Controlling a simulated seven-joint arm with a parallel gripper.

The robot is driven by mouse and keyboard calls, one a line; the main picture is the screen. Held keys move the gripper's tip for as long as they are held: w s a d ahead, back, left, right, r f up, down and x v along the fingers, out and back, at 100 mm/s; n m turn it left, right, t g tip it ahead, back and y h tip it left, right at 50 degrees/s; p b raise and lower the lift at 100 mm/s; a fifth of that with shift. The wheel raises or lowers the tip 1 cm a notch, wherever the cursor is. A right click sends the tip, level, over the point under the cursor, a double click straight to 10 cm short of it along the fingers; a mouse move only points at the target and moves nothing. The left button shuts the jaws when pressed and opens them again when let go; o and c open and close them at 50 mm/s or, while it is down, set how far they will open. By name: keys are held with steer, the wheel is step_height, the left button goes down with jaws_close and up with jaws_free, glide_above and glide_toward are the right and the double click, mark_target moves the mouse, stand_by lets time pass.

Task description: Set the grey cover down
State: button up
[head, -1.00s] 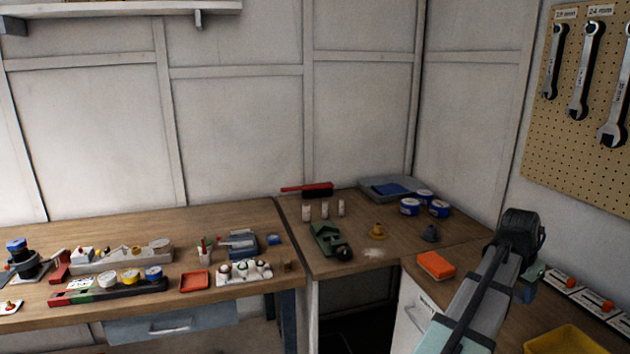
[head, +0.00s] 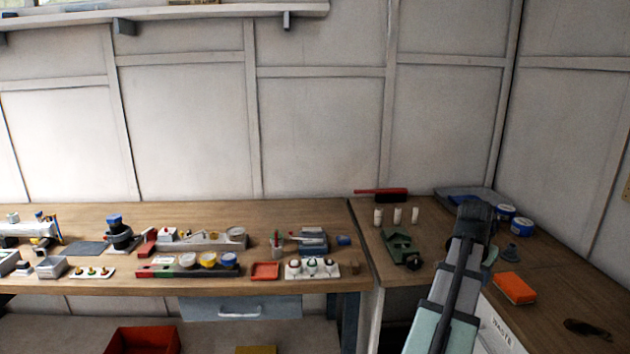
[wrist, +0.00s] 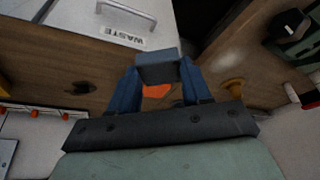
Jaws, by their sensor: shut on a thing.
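In the wrist view, my gripper (wrist: 158,74) has its two blue fingers closed on a plain grey block-shaped piece, which I take for the grey cover (wrist: 157,66). The cover is at the fingertips, in the air above the wooden worktop. An orange block (wrist: 157,91) shows between the fingers, lower down on the bench. In the head view my arm stands in front of the corner bench, left of the orange block (head: 515,288). My fingers and the cover are hidden behind the arm there.
A green device (head: 401,246), several white vials (head: 397,216) and blue-and-white tins (head: 521,226) stand on the corner bench. A dark hole (head: 588,328) is in the right bench. The left bench (head: 200,213) holds many small items.

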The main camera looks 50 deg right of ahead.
steer(key=w+a+n+t, duration=0.1)
steer(key=w+a+n, duration=0.2)
steer(key=w+a, duration=0.75)
steer(key=w+a+n+t, duration=0.15)
steer(key=w+a, duration=0.35)
steer(key=w, duration=1.1)
steer(key=w+a+n+t, duration=0.1)
steer(key=w+a+n, duration=0.45)
steer(key=w, duration=0.75)
steer(key=w+a+r+n+t+y, duration=0.1)
steer(key=w+a+n, duration=0.35)
steer(key=a, duration=1.05)
steer(key=w+a+n+y, duration=0.2)
steer(key=w+a, duration=0.5)
steer(key=a, duration=0.8)
steer(key=w+a+r+n+t+y, duration=0.1)
steer(key=w+a+n, duration=0.35)
steer(key=a, duration=1.05)
step_height(320, 180, down, 16)
steer(key=s+d+m, duration=0.1)
steer(key=shift+s, duration=0.3)
steer(key=shift+f, duration=0.1)
